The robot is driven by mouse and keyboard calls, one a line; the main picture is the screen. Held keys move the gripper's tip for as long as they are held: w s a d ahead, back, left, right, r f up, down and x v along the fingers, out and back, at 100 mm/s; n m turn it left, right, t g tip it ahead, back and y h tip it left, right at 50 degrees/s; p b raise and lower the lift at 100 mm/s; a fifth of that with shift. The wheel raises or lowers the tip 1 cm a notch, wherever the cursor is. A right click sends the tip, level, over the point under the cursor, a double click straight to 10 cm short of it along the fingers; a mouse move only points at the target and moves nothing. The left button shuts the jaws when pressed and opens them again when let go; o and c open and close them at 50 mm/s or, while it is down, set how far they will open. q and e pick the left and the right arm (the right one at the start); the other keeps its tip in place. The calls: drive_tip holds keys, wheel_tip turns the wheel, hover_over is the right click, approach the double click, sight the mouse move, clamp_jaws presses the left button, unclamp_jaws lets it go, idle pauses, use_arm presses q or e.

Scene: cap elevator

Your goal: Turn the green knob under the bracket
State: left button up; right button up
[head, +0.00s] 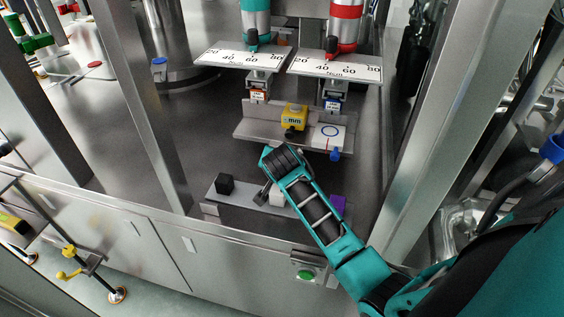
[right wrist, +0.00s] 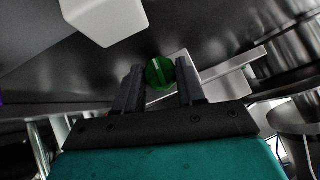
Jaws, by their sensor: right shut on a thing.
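A round green knob (right wrist: 160,72) with a lighter bar across its face is in the right wrist view, between the two dark fingers of my right gripper (right wrist: 160,88). The gripper is shut on the knob. In the head view my right arm comes in from the lower right, and its gripper (head: 263,194) is at the low metal bracket (head: 237,208). The knob is hidden in the head view. My left gripper is not in view.
Above is a shelf with a yellow gauge (head: 294,117). A green button (head: 305,274) is on the cabinet front. Metal posts stand on both sides.

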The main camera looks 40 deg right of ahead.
drive_tip(key=shift+s, duration=0.1)
drive_tip(key=shift+s+d+f+m+t+y, duration=0.1)
drive_tip(key=shift+d+m+t+y, duration=0.05)
drive_tip(key=shift+m+t+y, duration=0.7)
drive_tip(key=shift+s+d+f+m+t+y, duration=0.1)
drive_tip(key=shift+m+t+y, duration=0.45)
drive_tip(key=shift+t, duration=0.8)
drive_tip(key=o, duration=1.1)
drive_tip(key=shift+c, duration=0.2)
